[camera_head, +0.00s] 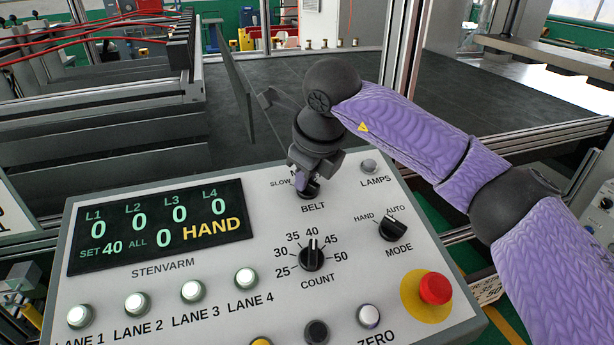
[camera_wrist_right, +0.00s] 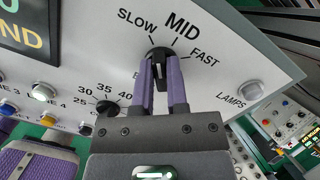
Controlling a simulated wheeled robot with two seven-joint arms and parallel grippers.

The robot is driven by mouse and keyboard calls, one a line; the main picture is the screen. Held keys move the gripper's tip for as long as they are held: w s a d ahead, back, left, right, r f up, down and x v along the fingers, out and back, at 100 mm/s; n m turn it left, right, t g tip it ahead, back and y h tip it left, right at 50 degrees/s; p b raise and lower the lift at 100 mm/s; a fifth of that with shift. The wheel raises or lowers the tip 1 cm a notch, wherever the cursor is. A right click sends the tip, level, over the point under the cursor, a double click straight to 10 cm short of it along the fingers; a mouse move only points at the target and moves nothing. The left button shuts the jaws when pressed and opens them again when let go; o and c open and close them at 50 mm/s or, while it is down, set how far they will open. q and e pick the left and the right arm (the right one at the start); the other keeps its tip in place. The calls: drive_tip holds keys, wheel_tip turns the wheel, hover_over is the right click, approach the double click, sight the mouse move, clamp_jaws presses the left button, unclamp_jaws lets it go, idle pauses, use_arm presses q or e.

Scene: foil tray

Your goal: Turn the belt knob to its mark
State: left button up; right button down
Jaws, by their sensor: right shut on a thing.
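The black belt knob (camera_head: 309,190) is near the top edge of the grey control panel (camera_head: 230,290), above the word BELT. It also shows in the right wrist view (camera_wrist_right: 159,54), below the printed positions SLOW, MID and FAST. My right gripper (camera_head: 304,184) reaches down to the knob from above. In the right wrist view its two purple fingers (camera_wrist_right: 162,62) are shut on the knob, one on each side. The fingers partly hide the knob, and I cannot tell exactly where its pointer stands. My left gripper is not in view.
The count knob (camera_head: 312,257) sits below, pointing near 40. The mode knob (camera_head: 393,229), lamps button (camera_head: 369,166) and red emergency button (camera_head: 435,288) are to the right. A display (camera_head: 160,226) reads HAND at left. A metal upright (camera_head: 398,45) stands behind my right arm.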

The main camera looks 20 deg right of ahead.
drive_tip(key=shift+n, duration=1.2)
drive_tip(key=c, duration=0.6)
unclamp_jaws()
drive_tip(key=shift+c, duration=0.2)
drive_tip(key=shift+r, duration=0.1)
drive_tip(key=b+v, duration=0.1)
drive_tip(key=v, duration=0.8)
drive_tip(key=shift+r, duration=0.4)
drive_tip(key=shift+d, duration=0.1)
